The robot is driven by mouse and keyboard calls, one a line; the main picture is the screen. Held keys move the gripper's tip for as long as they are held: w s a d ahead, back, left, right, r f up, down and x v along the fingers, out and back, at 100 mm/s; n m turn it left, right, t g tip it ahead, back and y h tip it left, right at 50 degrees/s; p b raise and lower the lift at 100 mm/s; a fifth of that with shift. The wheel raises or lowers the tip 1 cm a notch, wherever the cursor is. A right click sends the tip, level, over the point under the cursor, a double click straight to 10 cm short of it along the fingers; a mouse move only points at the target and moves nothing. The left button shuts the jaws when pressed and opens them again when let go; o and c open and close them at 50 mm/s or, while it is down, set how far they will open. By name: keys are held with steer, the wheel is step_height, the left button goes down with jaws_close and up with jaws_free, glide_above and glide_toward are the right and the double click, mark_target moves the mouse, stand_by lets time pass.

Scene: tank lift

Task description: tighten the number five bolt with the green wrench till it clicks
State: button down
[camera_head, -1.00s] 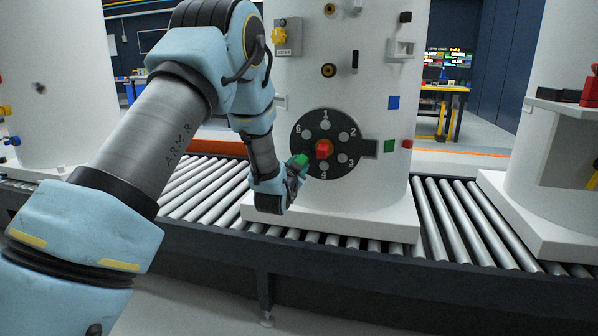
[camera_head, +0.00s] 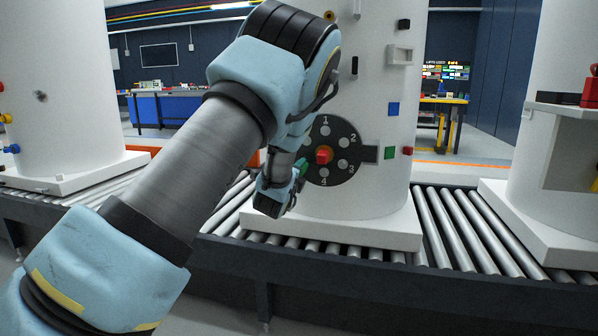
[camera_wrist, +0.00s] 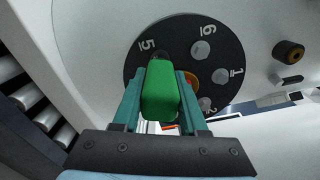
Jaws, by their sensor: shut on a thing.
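My gripper (camera_wrist: 160,92) is shut on the green wrench (camera_wrist: 161,97), held between its two teal fingers. The wrench's far end covers a dark spot beside the number 5 on the dark round plate (camera_wrist: 226,60); I cannot tell whether it touches or sits on that bolt. Bolts by 6 (camera_wrist: 200,51) and 1 (camera_wrist: 207,104) show as grey discs. In the head view the plate (camera_head: 350,172) has a red knob (camera_head: 323,155) at its middle.
The plate is on a white upright tank (camera_head: 370,200), which stands on a roller conveyor (camera_head: 460,230). Other white tanks stand left (camera_head: 60,90) and right (camera_head: 570,80).

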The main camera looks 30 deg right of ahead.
steer(key=n+b, duration=0.2)
steer(key=n, duration=0.1)
steer(key=shift+a+f+n, duration=0.1)
steer(key=shift+n, duration=0.2)
steer(key=n+b, duration=0.2)
steer(key=n, duration=0.5)
steer(key=shift+b, duration=0.3)
steer(key=n+b, duration=0.2)
steer(key=n, duration=0.4)
steer(key=shift+n+b, duration=0.3)
steer(key=n+b, duration=0.1)
steer(key=n, duration=0.3)
steer(key=shift+s+n, duration=0.15)
steer(key=shift+n, duration=0.15)
